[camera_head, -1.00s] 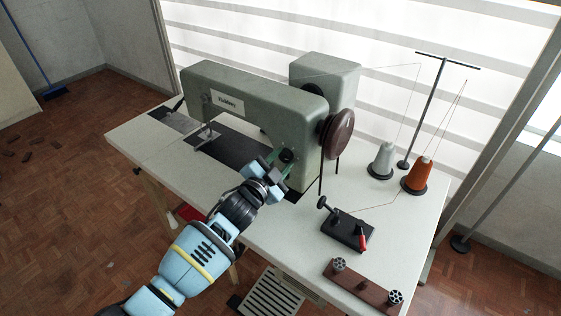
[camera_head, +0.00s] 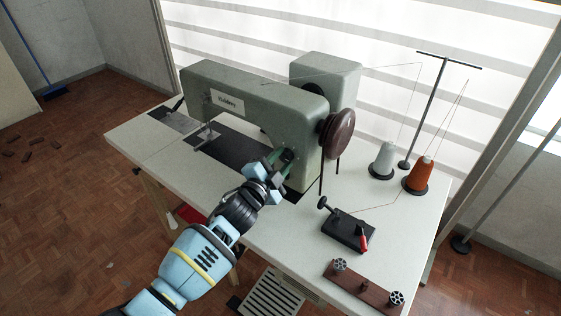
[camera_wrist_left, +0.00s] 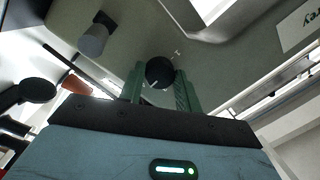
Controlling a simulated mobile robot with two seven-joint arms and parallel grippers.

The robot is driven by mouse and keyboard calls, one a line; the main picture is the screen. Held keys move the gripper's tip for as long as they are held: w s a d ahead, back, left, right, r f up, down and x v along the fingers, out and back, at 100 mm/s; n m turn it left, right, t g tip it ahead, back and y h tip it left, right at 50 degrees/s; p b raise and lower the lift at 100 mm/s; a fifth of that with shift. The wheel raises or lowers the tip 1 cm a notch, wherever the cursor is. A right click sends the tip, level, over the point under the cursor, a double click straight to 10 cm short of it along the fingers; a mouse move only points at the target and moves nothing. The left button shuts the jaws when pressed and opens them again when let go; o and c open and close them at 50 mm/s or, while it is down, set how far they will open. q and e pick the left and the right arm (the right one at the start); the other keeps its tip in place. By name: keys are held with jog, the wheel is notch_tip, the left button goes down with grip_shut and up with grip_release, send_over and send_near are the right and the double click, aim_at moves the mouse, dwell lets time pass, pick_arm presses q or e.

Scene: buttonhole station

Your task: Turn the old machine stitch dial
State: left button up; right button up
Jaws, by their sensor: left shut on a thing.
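The old sewing machine (camera_head: 245,100) is grey-green and stands on a pale table. Its stitch dial (camera_head: 288,155) is a small dark round knob low on the machine's upright; in the left wrist view the black dial (camera_wrist_left: 159,72) shows a white pointer line and small marks beside it. My left gripper (camera_head: 281,160) is at the machine's front with its green fingers on either side of the dial. The left wrist view shows the fingers (camera_wrist_left: 161,86) shut on it. The head view partly hides the dial behind the fingers. My right gripper is not in view.
A dark red handwheel (camera_head: 337,134) sits at the machine's right end. Grey (camera_head: 382,160) and orange (camera_head: 419,175) thread cones stand at right by a thread stand (camera_head: 425,110). A black bobbin winder (camera_head: 347,232) and a brown bobbin rack (camera_head: 362,288) lie nearer the front.

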pick_arm(q)
jog(key=o, duration=0.7)
jog(key=shift+o, duration=1.3)
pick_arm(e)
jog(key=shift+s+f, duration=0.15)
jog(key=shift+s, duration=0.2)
pick_arm(q)
jog(key=shift+s, duration=0.1)
jog(key=shift+p+v, duration=0.5)
jog(key=shift+v, duration=3.4)
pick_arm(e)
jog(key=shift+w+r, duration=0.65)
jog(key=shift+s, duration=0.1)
